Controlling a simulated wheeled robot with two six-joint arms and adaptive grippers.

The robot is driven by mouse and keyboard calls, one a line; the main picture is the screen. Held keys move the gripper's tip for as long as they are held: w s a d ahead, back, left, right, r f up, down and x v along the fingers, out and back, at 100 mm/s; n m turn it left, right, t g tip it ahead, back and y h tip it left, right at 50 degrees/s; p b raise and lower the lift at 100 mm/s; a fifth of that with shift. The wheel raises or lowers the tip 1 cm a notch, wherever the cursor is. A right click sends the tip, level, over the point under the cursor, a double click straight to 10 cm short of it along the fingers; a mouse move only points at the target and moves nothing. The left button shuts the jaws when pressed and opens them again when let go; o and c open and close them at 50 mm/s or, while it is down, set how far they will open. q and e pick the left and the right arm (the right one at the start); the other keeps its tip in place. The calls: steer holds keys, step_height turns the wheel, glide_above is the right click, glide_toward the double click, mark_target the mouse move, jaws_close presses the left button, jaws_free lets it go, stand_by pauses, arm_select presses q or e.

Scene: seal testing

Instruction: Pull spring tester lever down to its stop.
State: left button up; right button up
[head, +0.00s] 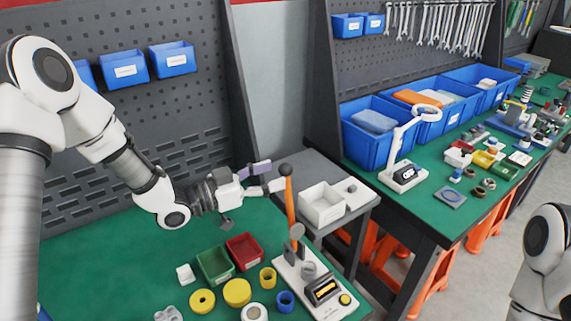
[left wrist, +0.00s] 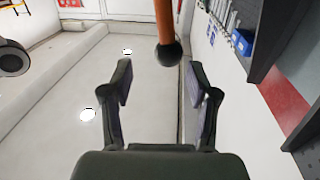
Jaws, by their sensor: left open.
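The spring tester (head: 318,284) stands on the green bench, a pale base with a dark display and a yellow button. Its lever (head: 290,205) is an orange bar standing nearly upright, topped by a dark ball knob (head: 285,169). My left gripper (head: 267,178) is open, its fingers pointing right toward the lever's top just beside the knob. In the left wrist view the knob (left wrist: 168,54) and orange bar (left wrist: 164,22) show beyond and between the open fingertips (left wrist: 160,82). I cannot tell whether anything touches. My right gripper is out of view; part of my right arm shows at the lower right.
Green (head: 214,264) and red (head: 243,251) trays, yellow rings (head: 237,292) and a blue ring (head: 285,301) lie left of the tester. A white box (head: 322,205) stands on a grey side table behind. A second green bench with blue bins (head: 376,130) is at right.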

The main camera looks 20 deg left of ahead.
mark_target(285, 170)
arm_select(q)
steer(key=w, duration=0.1)
steer(key=w+d, duration=0.1)
steer(key=w, duration=0.1)
steer(key=w+d+f, duration=0.1)
steer(key=shift+w+d+p, duration=0.2)
steer(key=shift+w+p, duration=0.05)
steer(key=shift+p, duration=0.15)
steer(key=shift+s+d+r, duration=0.15)
steer(key=shift+s+r, duration=0.1)
steer(key=shift+s, duration=0.05)
steer(key=c, duration=0.4)
jaws_close()
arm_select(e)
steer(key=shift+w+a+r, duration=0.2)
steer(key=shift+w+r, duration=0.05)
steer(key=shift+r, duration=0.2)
arm_select(q)
steer(key=shift+f, duration=0.1)
